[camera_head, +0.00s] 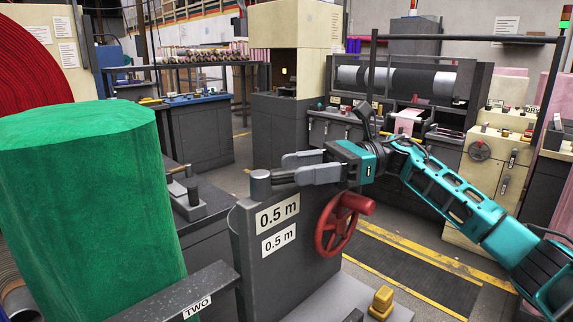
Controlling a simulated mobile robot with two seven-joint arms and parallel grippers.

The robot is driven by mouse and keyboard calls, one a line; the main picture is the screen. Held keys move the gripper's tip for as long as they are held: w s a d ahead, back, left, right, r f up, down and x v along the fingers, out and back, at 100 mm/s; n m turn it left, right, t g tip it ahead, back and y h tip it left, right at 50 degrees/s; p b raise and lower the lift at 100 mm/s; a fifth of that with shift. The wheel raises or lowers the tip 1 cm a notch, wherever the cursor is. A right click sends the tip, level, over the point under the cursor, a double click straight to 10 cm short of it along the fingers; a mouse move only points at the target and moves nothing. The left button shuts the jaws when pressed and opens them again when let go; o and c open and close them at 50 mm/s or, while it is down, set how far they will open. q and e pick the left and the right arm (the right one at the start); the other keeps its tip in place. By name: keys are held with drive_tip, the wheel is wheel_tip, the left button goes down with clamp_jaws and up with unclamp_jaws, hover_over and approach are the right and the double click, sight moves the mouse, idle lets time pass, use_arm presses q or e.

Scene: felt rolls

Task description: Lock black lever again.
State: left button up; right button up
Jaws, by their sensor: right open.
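My right gripper (284,168) reaches in from the right on a teal arm. Its two grey fingers point left and are apart, with nothing seen between them. The lower finger's tip is close to a grey cylindrical knob (260,185) on top of the dark grey machine plate (275,265) labelled "0.5 m"; I cannot tell whether they touch. A dark grey bar (225,282) labelled "TWO" sticks out to the lower left of this plate, in front of a green felt roll (90,190). I cannot tell for sure which part is the black lever. My left gripper is not in view.
A red handwheel (336,228) sits on the plate's right side. A yellow block (381,300) stands on the grey base below it. A dark console (200,207) stands behind the plate. Larger machines and a cream cabinet (495,185) stand farther back, beyond yellow-lined floor.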

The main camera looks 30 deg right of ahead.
sight(271, 173)
drive_tip(key=shift+w+a, duration=0.2)
drive_tip(key=shift+a, duration=1.4)
clamp_jaws()
